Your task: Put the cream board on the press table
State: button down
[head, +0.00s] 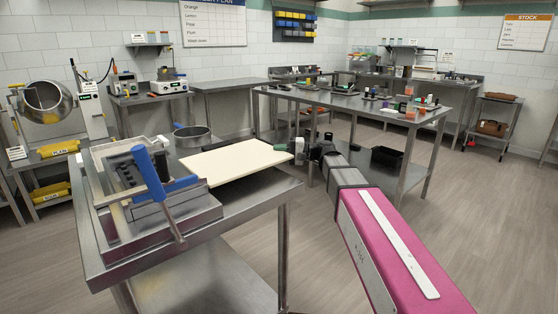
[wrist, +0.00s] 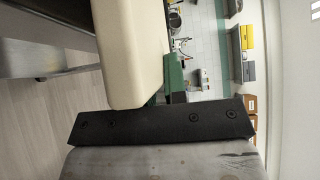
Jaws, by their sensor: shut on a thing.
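The cream board (head: 235,161) is a flat pale slab, held roughly level over the right part of the press table (head: 262,198). In the head view I cannot tell whether it touches the steel top. My gripper (head: 298,147) is shut on the board's right end. In the wrist view the board (wrist: 128,50) runs up from my gripper (wrist: 158,98), with a green finger pad beside it. The press (head: 150,185), with blue handles and a metal frame, stands on the table's left part, close to the board's left end.
A round steel pan (head: 192,136) is behind the board. A long steel bench (head: 350,97) with small items stands behind my gripper. A tumbling drum (head: 46,102) is at the far left. Floor is free to the right.

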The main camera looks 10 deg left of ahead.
jog(key=shift+f, duration=1.8)
jog(key=c, duration=1.2)
grip_release()
jog(key=shift+o, duration=0.2)
